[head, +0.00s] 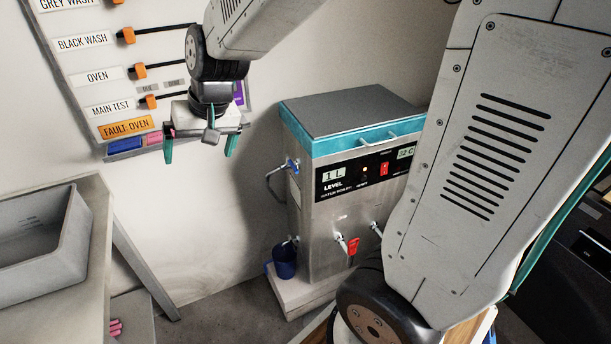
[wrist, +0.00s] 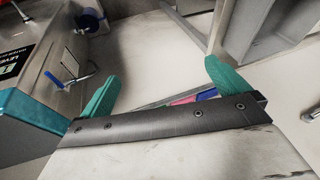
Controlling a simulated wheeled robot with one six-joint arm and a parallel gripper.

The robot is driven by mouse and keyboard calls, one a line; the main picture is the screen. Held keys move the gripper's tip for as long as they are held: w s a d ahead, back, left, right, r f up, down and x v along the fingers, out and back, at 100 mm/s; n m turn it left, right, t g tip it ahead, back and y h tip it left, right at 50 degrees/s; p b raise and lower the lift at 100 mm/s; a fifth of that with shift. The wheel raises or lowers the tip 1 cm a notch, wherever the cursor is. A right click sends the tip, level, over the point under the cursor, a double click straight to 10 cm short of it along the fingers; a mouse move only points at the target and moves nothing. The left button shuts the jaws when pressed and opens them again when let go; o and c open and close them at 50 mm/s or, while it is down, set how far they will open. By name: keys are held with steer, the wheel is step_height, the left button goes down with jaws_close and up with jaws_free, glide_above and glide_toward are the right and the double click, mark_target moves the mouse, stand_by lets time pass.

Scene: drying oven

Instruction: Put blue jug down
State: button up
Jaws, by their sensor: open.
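The blue jug (head: 285,262) stands upright at the lower left side of the water boiler, on the pale plinth (head: 304,287), just below a side tap. It also shows near the top left of the wrist view (wrist: 89,21). My gripper (head: 199,152) is open and empty, with its two teal fingers spread and pointing down. It hangs in the air in front of the wall panel, above and to the left of the jug, well apart from it. In the wrist view nothing lies between the fingers (wrist: 162,82).
The steel water boiler (head: 325,215) has a teal-edged lid, level display and several taps. A wall panel (head: 75,50) with orange sliders is behind my gripper. A grey sink or bin (head: 40,245) stands on a bench at left. Floor between bench and boiler is clear.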

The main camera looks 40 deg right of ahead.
steer(key=s+d+r+n+g+h, duration=0.1)
steer(key=s+d+r, duration=0.1)
steer(key=s, duration=1)
steer(key=s+d+r+n+g+h, duration=0.1)
steer(key=s+d+r, duration=0.1)
steer(key=s, duration=1)
steer(key=shift+s+d+r+g, duration=0.2)
steer(key=shift+s+d+g, duration=0.15)
steer(key=shift+d, duration=0.5)
steer(key=shift+w, duration=0.1)
steer(key=shift+c, duration=0.3)
